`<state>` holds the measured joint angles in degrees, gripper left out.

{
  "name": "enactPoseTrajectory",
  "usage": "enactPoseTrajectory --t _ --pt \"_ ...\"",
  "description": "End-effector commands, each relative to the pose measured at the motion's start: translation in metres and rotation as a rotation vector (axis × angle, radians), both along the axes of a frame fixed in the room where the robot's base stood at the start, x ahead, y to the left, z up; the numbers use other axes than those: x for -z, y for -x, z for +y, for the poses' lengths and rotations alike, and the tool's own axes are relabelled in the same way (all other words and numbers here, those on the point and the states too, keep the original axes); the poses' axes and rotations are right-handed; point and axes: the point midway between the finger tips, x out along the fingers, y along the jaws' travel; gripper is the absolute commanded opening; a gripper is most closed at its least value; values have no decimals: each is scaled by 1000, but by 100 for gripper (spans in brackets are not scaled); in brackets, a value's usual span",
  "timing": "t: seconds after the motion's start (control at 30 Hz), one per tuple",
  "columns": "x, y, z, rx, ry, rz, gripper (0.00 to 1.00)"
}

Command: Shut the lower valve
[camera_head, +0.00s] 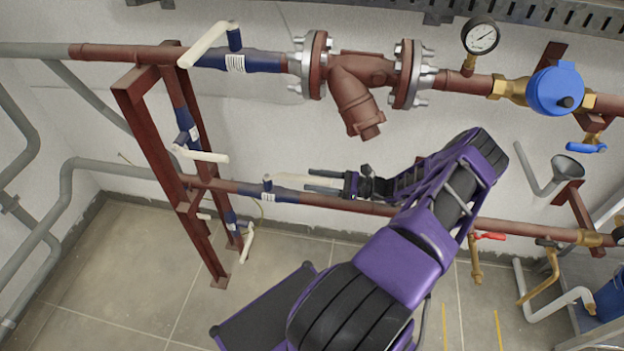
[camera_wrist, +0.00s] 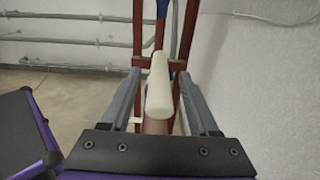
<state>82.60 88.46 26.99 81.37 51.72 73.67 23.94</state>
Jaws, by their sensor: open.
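A valve with a cream lever (camera_head: 286,179) and a blue body (camera_head: 282,194) sits on the lower horizontal pipe. The lever runs roughly along that pipe, its right end at my fingers. My gripper (camera_head: 312,180) is open at the lever, in front of the pipe. In the wrist view the cream lever (camera_wrist: 160,88) stands between the two grey fingers of my gripper (camera_wrist: 159,78), with a gap on both sides. The blue valve body is mostly hidden behind the lever there.
Other cream-levered valves are on the upper pipe (camera_head: 207,43), on the red frame's vertical pipe (camera_head: 201,155) and near the floor (camera_head: 246,243). The red frame (camera_head: 142,110) stands left of my gripper. A red-handled tap (camera_head: 490,236) is at right. Tiled floor is clear at lower left.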

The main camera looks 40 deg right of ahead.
Motion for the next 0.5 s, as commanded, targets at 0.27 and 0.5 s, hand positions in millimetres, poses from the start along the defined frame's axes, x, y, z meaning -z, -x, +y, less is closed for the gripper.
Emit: enactPoseTrajectory --t 0.27,0.5 --pt "0 -9 8 -1 0 0 61" --pt "0 -9 8 -1 0 0 49"
